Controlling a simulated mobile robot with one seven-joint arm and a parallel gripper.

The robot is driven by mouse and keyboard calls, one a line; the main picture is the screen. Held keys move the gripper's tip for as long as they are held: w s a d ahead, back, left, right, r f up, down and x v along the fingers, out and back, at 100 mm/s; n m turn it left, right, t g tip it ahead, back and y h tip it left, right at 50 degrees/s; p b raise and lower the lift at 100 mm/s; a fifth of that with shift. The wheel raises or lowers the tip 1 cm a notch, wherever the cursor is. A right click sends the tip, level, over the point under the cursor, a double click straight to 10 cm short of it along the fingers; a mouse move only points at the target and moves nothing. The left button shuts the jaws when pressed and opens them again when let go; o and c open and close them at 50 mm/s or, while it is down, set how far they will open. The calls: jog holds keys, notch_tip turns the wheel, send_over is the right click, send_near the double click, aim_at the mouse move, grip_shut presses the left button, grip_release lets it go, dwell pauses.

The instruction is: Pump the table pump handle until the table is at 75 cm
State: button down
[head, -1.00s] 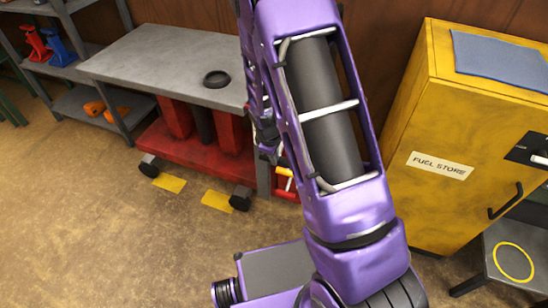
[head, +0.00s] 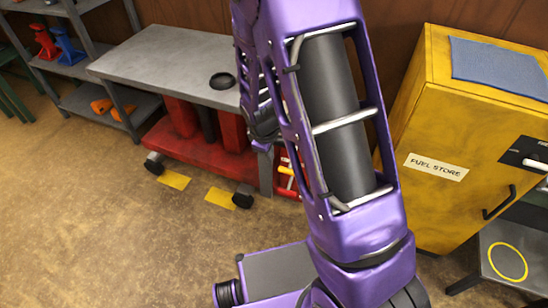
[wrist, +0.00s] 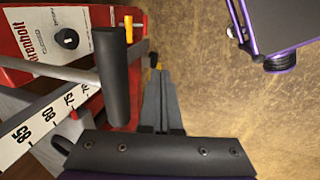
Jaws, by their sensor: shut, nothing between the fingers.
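The lift table (head: 165,62) stands at the back left, with a grey top on a red base. Its pump handle shows in the wrist view as a grey bar with a thick black grip (wrist: 109,78). My gripper (wrist: 158,80) is shut and empty, just right of the black grip in the picture. I cannot tell whether they touch. In the head view my arm hides most of this area.
A black ring-shaped dish (head: 222,81) sits on the tabletop. A yellow fuel store cabinet (head: 437,150) stands right of my arm, with a low stool (head: 490,262) before it. A grey shelf (head: 90,75) stands at the left. The floor in front of the table is open.

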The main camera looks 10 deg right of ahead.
jog(key=r, duration=0.1)
jog(key=s+a+r, duration=0.1)
jog(key=r, duration=0.1)
jog(key=s+r, duration=0.1)
jog(key=shift+s+a+r+p, duration=0.2)
jog(key=shift+a+p, duration=0.1)
jog(key=shift+a, duration=0.05)
dwell(0.5)
